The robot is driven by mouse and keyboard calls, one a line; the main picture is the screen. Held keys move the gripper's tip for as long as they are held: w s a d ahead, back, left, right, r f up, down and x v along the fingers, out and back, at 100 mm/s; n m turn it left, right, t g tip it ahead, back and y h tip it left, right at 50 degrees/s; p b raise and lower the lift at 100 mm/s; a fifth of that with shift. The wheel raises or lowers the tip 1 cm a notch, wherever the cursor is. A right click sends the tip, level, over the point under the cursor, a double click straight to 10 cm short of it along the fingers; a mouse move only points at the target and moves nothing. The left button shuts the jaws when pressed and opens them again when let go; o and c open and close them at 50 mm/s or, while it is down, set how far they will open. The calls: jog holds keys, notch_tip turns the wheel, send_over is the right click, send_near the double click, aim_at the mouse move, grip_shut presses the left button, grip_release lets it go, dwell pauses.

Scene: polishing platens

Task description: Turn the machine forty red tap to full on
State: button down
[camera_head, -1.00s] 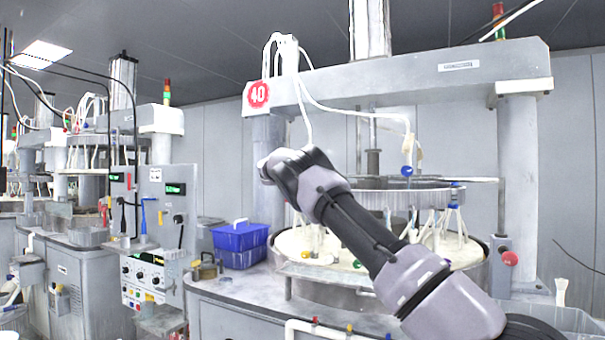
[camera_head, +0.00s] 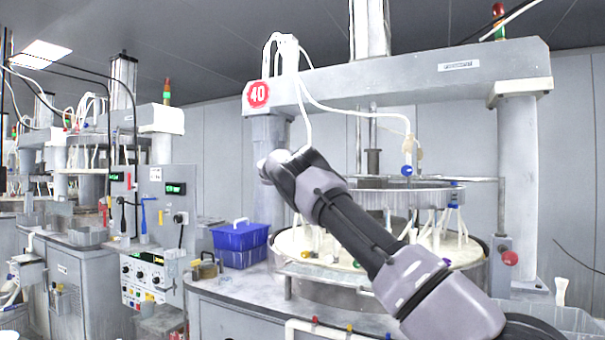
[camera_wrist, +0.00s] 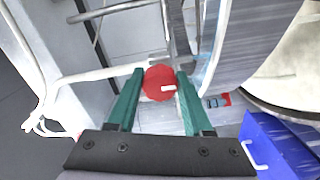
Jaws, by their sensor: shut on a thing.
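The red tap (camera_wrist: 158,84) shows in the wrist view as a round red knob with a small white mark. It sits between the green fingers of my gripper (camera_wrist: 160,74), which are shut on it, one finger on each side. In the head view my arm's far end hides the gripper and this tap. Machine forty (camera_head: 400,75) stands there with a red "40" sign (camera_head: 257,94) at its upper left. The tap's turn position cannot be read clearly.
A blue bin (camera_head: 240,238) stands on the ledge left of the round basin; it also shows in the wrist view (camera_wrist: 275,140). White hoses hang from the machine's beam. Another red knob (camera_head: 509,257) is on the right pillar. Pale pipes (camera_wrist: 110,72) run close to the gripper.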

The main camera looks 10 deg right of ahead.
jog(key=shift+c, duration=1.5)
grip_release()
jog(key=v, duration=1)
jog(key=shift+s+a, duration=0.25)
jog(key=shift+s, duration=0.05)
